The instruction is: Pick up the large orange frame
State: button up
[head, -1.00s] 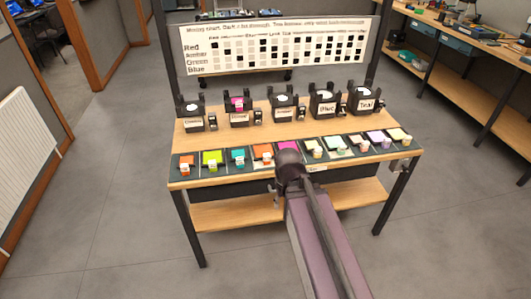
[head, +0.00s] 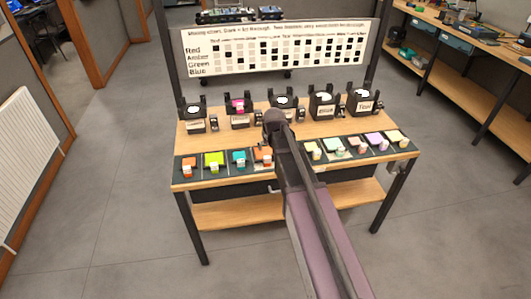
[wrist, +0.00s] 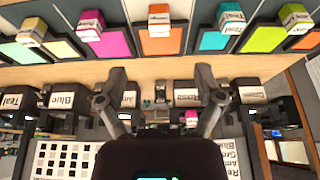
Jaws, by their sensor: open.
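Two orange frames show in the black-edged row along the bench front. One (head: 262,152) is just left of my arm in the head view, and the other (head: 188,161) is at the row's left end. In the wrist view, the first (wrist: 160,42) is at top centre with an orange and white labelled block on it. The other (wrist: 304,41) is at the right edge. I cannot tell which is the large one. My gripper (wrist: 160,86) is open and empty, its fingers apart below the central orange frame in the wrist view. In the head view my arm hides the fingers.
Lime (head: 213,159) and teal (head: 238,157) frames lie between the orange ones. A magenta frame (wrist: 117,42) is beside the central orange one. Several black labelled holders (head: 322,105) stand behind on the wooden bench (head: 215,140). A chart board (head: 275,48) rises at the back.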

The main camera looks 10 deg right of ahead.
aim_at(267, 156)
jog(key=shift+w+r, duration=0.25)
jog(key=shift+w, duration=0.6)
jog(key=shift+f, duration=0.15)
jog(key=b+x, duration=0.8)
jog(key=shift+w+f, duration=0.15)
dwell(0.3)
jog(key=shift+b+x, duration=2.4)
jog(key=shift+x, duration=0.2)
grip_shut()
